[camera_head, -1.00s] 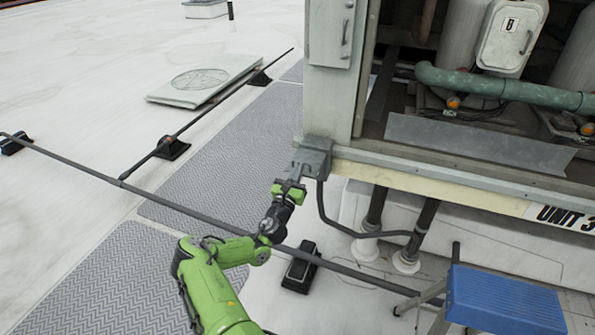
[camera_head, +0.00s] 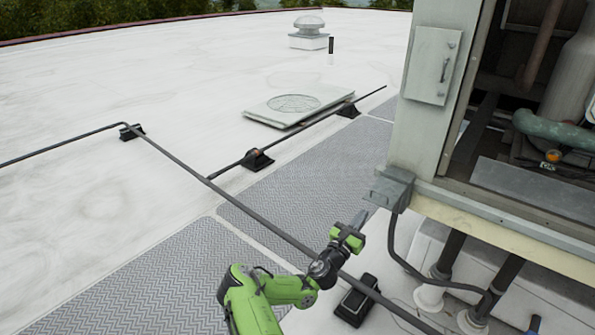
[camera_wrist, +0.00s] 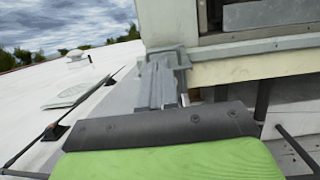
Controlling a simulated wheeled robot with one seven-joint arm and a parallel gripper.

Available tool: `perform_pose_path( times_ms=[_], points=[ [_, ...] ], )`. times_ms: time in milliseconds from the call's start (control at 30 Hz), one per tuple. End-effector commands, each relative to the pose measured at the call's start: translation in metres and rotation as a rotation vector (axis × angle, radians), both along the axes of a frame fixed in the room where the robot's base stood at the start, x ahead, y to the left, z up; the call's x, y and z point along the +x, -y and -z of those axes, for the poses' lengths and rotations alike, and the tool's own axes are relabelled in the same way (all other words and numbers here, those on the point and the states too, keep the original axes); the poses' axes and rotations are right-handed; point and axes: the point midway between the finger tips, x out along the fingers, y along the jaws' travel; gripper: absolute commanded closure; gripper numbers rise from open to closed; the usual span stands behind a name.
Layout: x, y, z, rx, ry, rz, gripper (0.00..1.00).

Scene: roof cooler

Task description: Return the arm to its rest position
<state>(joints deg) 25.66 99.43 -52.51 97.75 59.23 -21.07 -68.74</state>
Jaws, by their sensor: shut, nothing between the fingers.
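My gripper (camera_head: 358,221) is at the end of my green arm, low in the middle of the head view. Its fingers are shut and hold nothing. They point up and right toward a small grey junction box (camera_head: 388,186) on the cabinet's lower corner, with a gap between them. In the wrist view my shut gripper (camera_wrist: 161,80) points at the same grey box (camera_wrist: 168,54).
The open cooler cabinet (camera_head: 425,125) stands at the right, with conduit and pipes below its corner.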

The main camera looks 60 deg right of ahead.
Motion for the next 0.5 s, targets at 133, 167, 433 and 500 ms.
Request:
perform_pose_path(
  times_ms=[133,167,433,500],
  points=[
    [0.000,0.000,0.000,0.000,0.000,0.000,1.00],
    [0.000,0.000,0.000,0.000,0.000,0.000,1.00],
    [-0.004,-0.005,-0.026,0.004,0.192,0.056,1.00],
    [-0.009,-0.014,-0.044,0.021,0.395,0.118,1.00]
  ],
)
